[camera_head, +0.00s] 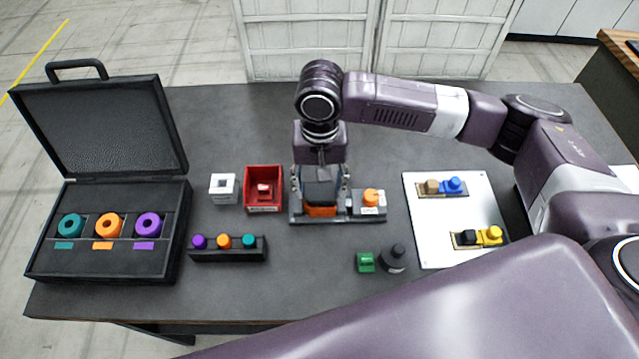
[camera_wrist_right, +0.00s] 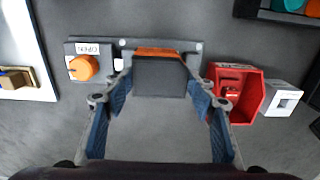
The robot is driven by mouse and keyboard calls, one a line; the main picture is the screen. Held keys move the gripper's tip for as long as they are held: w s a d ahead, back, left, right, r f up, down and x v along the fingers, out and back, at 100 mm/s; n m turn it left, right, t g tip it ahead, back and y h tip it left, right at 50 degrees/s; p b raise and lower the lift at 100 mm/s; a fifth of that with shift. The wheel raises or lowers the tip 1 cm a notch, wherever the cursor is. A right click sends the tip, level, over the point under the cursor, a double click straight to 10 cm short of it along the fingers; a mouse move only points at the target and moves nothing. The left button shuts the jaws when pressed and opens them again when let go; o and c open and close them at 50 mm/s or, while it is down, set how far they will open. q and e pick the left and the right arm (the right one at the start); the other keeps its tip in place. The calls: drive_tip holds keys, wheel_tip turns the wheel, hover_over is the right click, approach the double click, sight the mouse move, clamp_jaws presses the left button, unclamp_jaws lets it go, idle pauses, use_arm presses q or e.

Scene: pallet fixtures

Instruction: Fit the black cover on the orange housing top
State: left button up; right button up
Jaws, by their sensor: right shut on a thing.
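The orange housing (camera_head: 321,211) sits in a grey fixture (camera_head: 299,217) at the middle of the table; only a strip of it shows in the right wrist view (camera_wrist_right: 157,52). The black cover (camera_wrist_right: 160,78) is between the fingers of my right gripper (camera_wrist_right: 160,95), which is shut on it. In the head view the cover (camera_head: 321,192) is above and partly over the housing, so the contact between them is hidden. My right gripper (camera_head: 320,188) points down at the fixture. My left gripper is not in view.
An orange knob (camera_head: 371,197) labelled OPEN is at the fixture's right. A red bin (camera_head: 263,172) and white block (camera_head: 223,189) stand left. A white board (camera_head: 455,210) with connectors lies right. A black bottle (camera_head: 393,258) and green block (camera_head: 366,262) stand in front.

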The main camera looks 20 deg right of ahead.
drive_tip(key=shift+f, duration=0.65)
idle(0.4)
drive_tip(key=o, duration=1)
drive_tip(key=shift+c, duration=0.4)
drive_tip(key=shift+c, duration=0.7)
